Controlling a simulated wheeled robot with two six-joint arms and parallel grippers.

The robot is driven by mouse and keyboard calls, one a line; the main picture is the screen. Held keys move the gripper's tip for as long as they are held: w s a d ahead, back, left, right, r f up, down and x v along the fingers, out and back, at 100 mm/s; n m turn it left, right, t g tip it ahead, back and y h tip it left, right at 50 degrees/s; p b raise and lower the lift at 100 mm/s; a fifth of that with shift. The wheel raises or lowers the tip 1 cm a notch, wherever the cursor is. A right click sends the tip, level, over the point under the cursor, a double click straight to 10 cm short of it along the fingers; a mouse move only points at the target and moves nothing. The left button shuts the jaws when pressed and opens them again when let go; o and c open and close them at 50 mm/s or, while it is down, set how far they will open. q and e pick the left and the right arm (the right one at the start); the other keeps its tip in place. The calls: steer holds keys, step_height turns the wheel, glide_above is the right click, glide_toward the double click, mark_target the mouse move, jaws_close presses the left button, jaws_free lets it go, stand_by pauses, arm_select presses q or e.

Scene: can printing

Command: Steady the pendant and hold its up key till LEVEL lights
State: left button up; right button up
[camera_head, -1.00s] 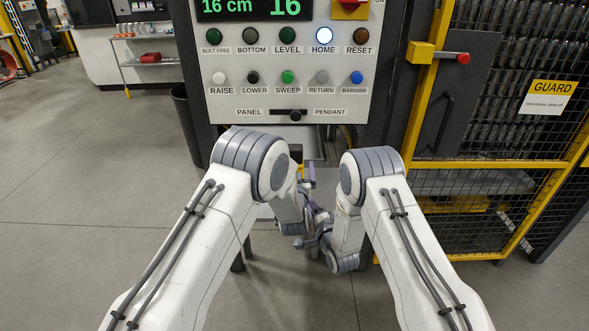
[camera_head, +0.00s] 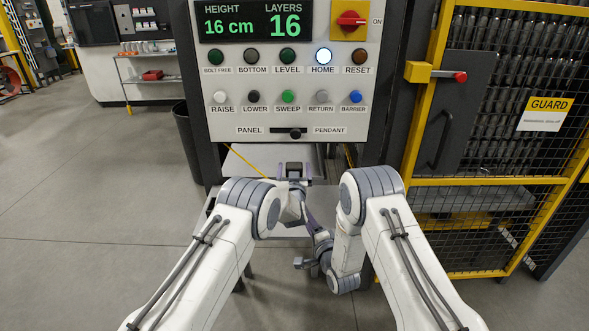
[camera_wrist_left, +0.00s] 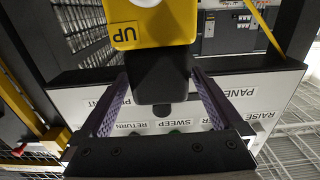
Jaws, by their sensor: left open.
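The pendant (camera_wrist_left: 155,22) shows in the left wrist view as a yellow body with an UP label, part of a pale round key at the top edge, and a black block at its lower end. My left gripper (camera_wrist_left: 160,80) is open, one finger on each side of the black block, with gaps showing. In the head view my left gripper (camera_head: 295,172) is below the panel; the pendant cannot be made out there. The LEVEL lamp (camera_head: 288,56) is dark; the HOME lamp (camera_head: 323,56) is lit. My right gripper (camera_head: 307,262) is low and partly hidden; its jaws are unclear.
The control panel (camera_head: 210,133) reads height 16 cm and 16 layers. A PANEL/PENDANT switch (camera_head: 295,134) sits at its lower edge. A yellow cord (camera_head: 246,161) slants below it. The yellow-framed guard cage (camera_head: 420,120) stands close on the right. Open floor lies left.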

arm_select(q)
steer(key=shift+w, duration=0.15)
jaws_close()
stand_by(0.8)
